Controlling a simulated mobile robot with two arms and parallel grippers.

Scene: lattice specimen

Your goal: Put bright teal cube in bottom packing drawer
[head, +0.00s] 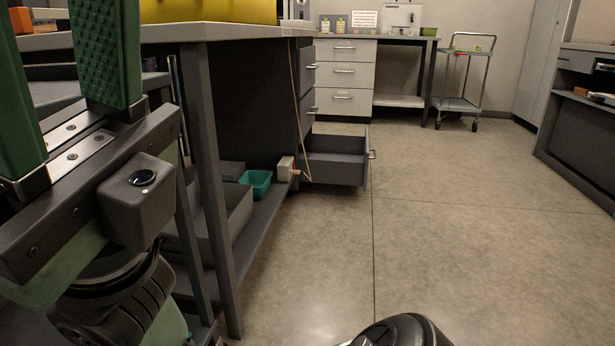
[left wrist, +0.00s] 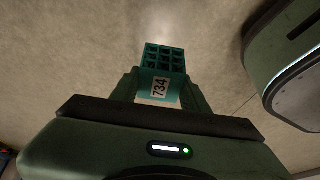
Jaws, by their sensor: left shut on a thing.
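The bright teal cube (left wrist: 165,58) has a lattice of square openings and a white label reading 734. It sits between the two fingers of my left gripper (left wrist: 160,92), which is shut on it, with bare floor behind it. In the head view my left gripper (head: 62,60) shows large at the left, its green fingers running up to the picture edge; the cube does not show there. The bottom drawer (head: 335,172) under the workbench is pulled out, well beyond the gripper. Its visible inside looks empty. My right gripper is not in view.
The workbench (head: 225,33) and its leg (head: 205,150) stand beside my left arm. A teal bin (head: 255,184) and a grey bin (head: 240,208) are on its lower shelf. A cart (head: 460,104) stands at the back. The floor (head: 470,220) right of the drawer is clear.

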